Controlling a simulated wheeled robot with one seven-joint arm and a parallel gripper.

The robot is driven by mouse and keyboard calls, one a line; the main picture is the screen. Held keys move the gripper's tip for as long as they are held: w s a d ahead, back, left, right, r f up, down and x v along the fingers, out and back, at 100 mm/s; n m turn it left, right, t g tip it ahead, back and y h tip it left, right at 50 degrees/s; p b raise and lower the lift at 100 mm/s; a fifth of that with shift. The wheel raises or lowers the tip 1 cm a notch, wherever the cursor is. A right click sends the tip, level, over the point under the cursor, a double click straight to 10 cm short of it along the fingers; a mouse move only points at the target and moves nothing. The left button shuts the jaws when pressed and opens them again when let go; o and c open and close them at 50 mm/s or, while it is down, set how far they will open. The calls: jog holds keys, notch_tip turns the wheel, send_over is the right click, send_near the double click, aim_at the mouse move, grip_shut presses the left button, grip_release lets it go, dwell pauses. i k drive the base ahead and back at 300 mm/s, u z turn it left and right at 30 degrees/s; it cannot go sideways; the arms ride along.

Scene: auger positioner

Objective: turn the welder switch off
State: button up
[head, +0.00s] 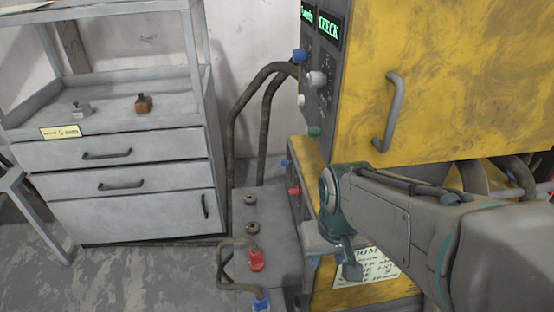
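A worn yellow machine (455,75), apparently the welder, stands at the right. Its dark front panel (317,48) is seen at a steep slant, with green-lit displays at the top, one reading "CHECK". Below them are a blue knob (299,56), a grey knob (316,78), a white knob (301,100) and a green one (314,131). I cannot tell which control is the switch. My gripper (350,268) hangs low in front of the machine's lower part, below the panel and apart from the knobs. Its fingers are small and partly hidden, so their opening is unclear.
A grey box (262,200) with red and blue plugs and thick cables stands left of my gripper. A grey drawer cabinet (125,165) is at the left. A handle (390,112) sticks out from the machine's side. Bare floor shows at lower left.

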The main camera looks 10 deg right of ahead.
aim_at(290, 192)
jog(key=z, duration=1.15)
jog(key=k, duration=0.4)
jog(key=u, duration=0.6)
